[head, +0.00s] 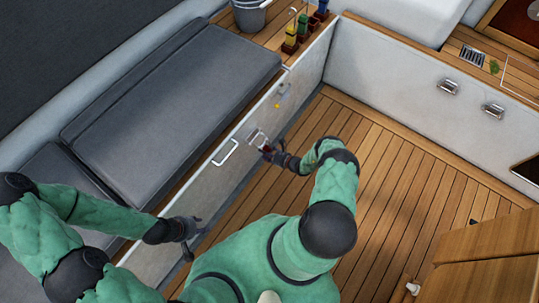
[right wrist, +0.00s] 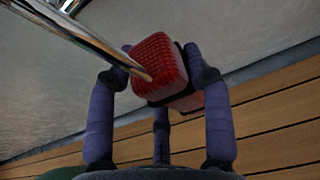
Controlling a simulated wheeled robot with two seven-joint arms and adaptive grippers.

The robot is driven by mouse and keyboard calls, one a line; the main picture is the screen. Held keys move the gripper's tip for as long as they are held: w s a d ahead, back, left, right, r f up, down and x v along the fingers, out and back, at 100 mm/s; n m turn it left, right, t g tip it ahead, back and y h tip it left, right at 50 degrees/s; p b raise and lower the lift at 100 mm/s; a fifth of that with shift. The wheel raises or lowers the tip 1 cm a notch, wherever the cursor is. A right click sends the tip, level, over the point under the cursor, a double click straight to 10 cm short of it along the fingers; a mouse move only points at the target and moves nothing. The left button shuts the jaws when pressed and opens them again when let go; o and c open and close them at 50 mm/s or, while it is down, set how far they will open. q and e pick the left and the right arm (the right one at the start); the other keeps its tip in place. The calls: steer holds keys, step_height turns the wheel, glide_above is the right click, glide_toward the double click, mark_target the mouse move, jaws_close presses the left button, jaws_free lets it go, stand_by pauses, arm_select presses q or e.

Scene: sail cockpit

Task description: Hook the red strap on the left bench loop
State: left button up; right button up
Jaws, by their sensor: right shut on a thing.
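The red strap (right wrist: 158,68) shows in the right wrist view as a ribbed red block between the fingers of my right gripper (right wrist: 160,85). In the head view my right gripper (head: 270,153) is beside the left bench front, and only a small bit of red shows there.
Grey cushions (head: 180,90) cover the bench. The plank floor (head: 390,165) is clear.

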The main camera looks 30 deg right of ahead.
steer(key=shift+w+a+f, duration=0.1)
steer(key=shift+w+a, duration=0.25)
steer(key=shift+w, duration=0.45)
steer(key=shift+f, duration=1.65)
steer(key=o, duration=1.5)
steer(key=shift+s, duration=0.1)
steer(key=shift+s+d+r, duration=0.1)
steer(key=shift+s+d, duration=0.15)
steer(key=shift+s, duration=0.05)
steer(key=v, duration=1.1)
